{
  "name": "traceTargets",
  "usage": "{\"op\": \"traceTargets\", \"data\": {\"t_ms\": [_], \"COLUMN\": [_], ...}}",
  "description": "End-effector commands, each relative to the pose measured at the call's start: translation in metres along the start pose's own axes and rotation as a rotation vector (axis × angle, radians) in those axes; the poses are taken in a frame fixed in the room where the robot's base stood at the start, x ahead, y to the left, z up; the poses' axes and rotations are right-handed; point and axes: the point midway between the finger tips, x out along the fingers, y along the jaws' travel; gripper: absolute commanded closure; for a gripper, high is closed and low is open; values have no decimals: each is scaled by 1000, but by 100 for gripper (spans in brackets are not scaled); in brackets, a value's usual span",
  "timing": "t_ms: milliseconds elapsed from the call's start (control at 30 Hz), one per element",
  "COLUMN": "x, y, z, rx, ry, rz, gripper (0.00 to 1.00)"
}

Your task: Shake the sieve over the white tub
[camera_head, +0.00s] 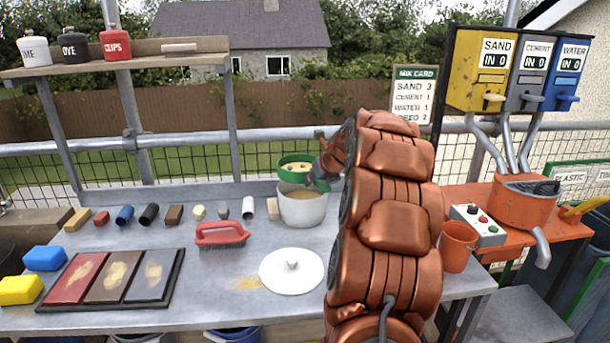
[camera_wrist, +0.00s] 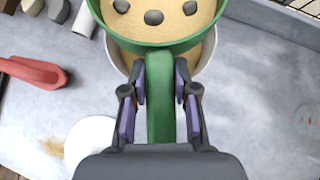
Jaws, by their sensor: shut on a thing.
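The green sieve (camera_head: 296,160) is over the white tub (camera_head: 302,208), and sand-coloured material with several dark lumps shows inside it in the wrist view (camera_wrist: 125,28). My gripper (camera_wrist: 160,90) is shut on the sieve's green handle (camera_wrist: 160,125). In the head view my gripper (camera_head: 322,180) is to the right of the sieve, partly hidden by my copper arm. The white tub also shows below the sieve in the wrist view (camera_wrist: 207,52). Sand-coloured material shows in the tub in the head view.
A white lid (camera_head: 292,271) lies in front of the tub, beside a small sand spill (camera_head: 245,283). A red-handled brush (camera_head: 220,234) lies to the left. An orange bucket (camera_head: 458,246) and a mixer (camera_head: 522,200) stand at the right.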

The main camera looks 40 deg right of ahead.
Motion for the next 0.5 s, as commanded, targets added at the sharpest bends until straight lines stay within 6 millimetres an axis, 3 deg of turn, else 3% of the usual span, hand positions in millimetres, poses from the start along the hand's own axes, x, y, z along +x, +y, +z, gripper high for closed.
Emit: {"op": "traceTargets", "data": {"t_ms": [267,367,500], "x": [-27,-22,-3], "y": [-1,0,0], "z": [-25,-22,-3], "rx": [4,1,-2], "ry": [-2,-1,-1], "rz": [-1,-1,-1], "gripper": [100,100,100]}}
